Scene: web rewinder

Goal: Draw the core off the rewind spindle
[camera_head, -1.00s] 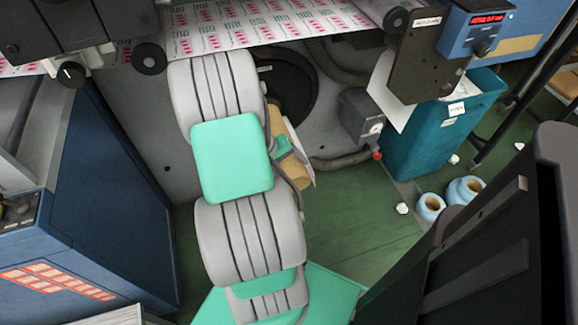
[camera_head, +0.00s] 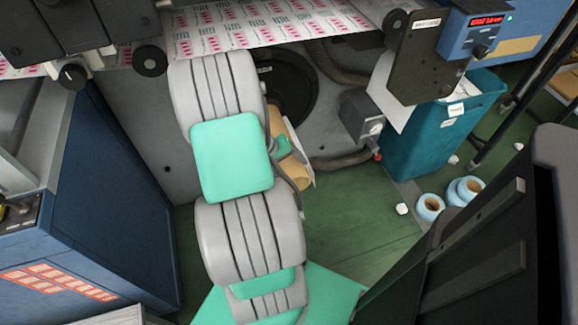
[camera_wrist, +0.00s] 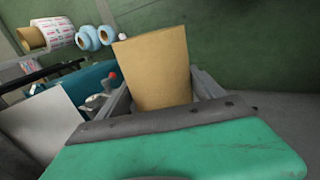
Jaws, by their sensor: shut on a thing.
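The core (camera_head: 299,172) is a brown cardboard tube, partly hidden behind my arm in the head view. In the wrist view the core (camera_wrist: 158,68) stands between the two grey fingers of my gripper (camera_wrist: 163,92), which is shut on it. In the head view the gripper is mostly hidden by my arm; a bit of green shows beside the core. A black round disc (camera_head: 297,88) on the grey machine wall lies just above the core. The spindle itself is not clearly visible, so I cannot tell whether the core is around it.
A printed web (camera_head: 250,22) runs across the top. A grey box (camera_head: 358,118) with a red-tipped hose is right of the core. A teal bin (camera_head: 430,135) with white sheet stands further right, blue rolls (camera_head: 430,207) beside it. A blue cabinet (camera_head: 110,190) is left. Green floor is open below.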

